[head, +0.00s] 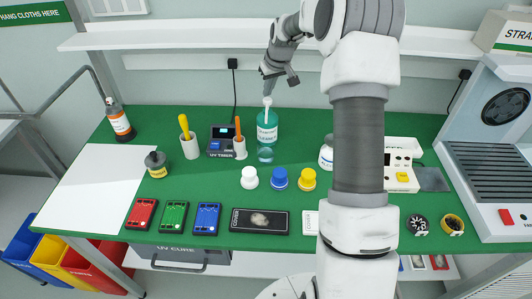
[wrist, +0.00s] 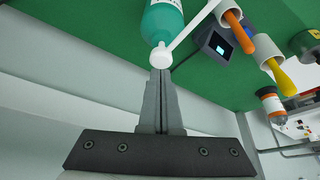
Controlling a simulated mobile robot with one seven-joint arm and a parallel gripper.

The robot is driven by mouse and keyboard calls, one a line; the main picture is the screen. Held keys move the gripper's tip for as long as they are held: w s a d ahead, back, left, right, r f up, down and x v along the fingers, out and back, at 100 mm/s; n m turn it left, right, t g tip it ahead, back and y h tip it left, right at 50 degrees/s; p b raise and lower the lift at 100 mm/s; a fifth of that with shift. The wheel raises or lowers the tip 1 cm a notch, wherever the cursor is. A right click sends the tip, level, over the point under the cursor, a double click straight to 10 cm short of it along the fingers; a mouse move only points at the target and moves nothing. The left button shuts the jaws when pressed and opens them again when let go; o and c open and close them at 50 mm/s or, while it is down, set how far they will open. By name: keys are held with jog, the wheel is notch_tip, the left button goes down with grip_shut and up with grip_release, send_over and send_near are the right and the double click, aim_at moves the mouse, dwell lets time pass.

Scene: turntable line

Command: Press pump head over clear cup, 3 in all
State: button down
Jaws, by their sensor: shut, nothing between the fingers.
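The teal pump bottle (head: 267,134) stands upright near the back of the green bench, with a white pump head (head: 267,102) on top. The clear cup (head: 265,155) stands just in front of it; I cannot tell what is in it. My gripper (head: 270,93) points down above the bottle, its fingers shut and empty. In the wrist view the fingertips (wrist: 161,72) are right at the round white top of the pump head (wrist: 161,56); I cannot tell whether they touch. The nozzle reaches away to the upper right over the bottle (wrist: 161,20). The cup does not show there.
Left of the bottle are a blue-screen device (head: 221,139) and a white holder with an orange-handled tool (head: 239,147). White, blue (head: 279,179) and yellow capped jars stand in front. A shelf (head: 180,37) runs behind. My arm hides part of the bench's right side.

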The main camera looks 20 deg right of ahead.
jog(key=shift+f+b, duration=0.8)
jog(key=shift+f, duration=0.55)
jog(key=shift+s, duration=0.1)
jog(key=shift+r, duration=0.1)
jog(key=shift+r+p, duration=0.9)
jog(key=shift+r, duration=0.45)
jog(key=shift+f, duration=0.1)
